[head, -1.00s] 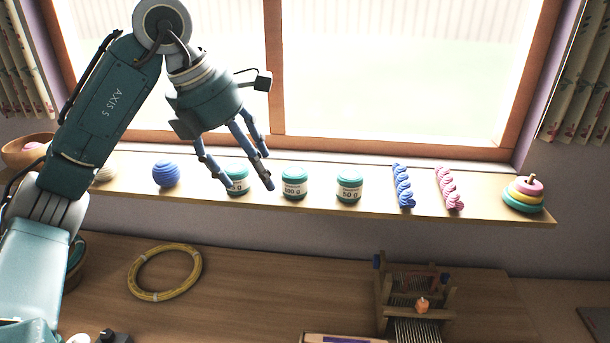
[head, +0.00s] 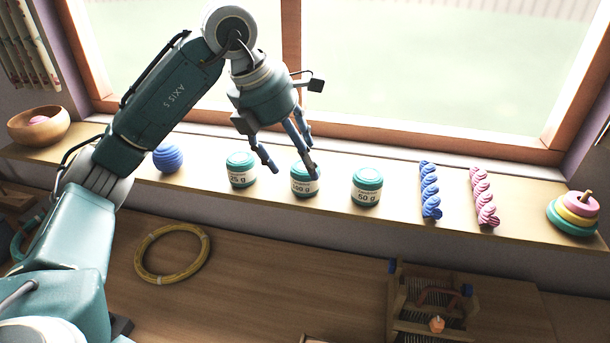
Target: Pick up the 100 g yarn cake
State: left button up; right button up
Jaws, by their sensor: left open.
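The 100 g yarn cake (head: 299,187) is teal with a pale label band and stands on the windowsill shelf, between two like cakes. The cake to its left (head: 241,170) has a label that seems to read 25 g; the one to its right (head: 367,187) reads 50 g. My left gripper (head: 294,172) is open, its fingers pointing down. One finger overlaps the 100 g cake in the picture and hides part of its top and right side; the other is over the gap towards the 25 g cake. I cannot tell whether the finger touches the cake. My right gripper is not in view.
The shelf (head: 400,222) also holds a blue yarn ball (head: 167,158), a blue skein (head: 430,190), a pink skein (head: 485,197), a ringed stack (head: 574,214) and a wooden bowl (head: 38,127). Below, a yellow hoop (head: 172,254) and a small loom (head: 432,300) lie on the table.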

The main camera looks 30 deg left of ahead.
aim_at(303, 166)
pick_arm(q)
jog(key=p+x, duration=0.2)
jog(key=x, duration=0.3)
jog(key=shift+w, duration=0.1)
jog(key=shift+d+f, duration=0.1)
jog(key=shift+c, duration=1.2)
jog(key=c, duration=0.8)
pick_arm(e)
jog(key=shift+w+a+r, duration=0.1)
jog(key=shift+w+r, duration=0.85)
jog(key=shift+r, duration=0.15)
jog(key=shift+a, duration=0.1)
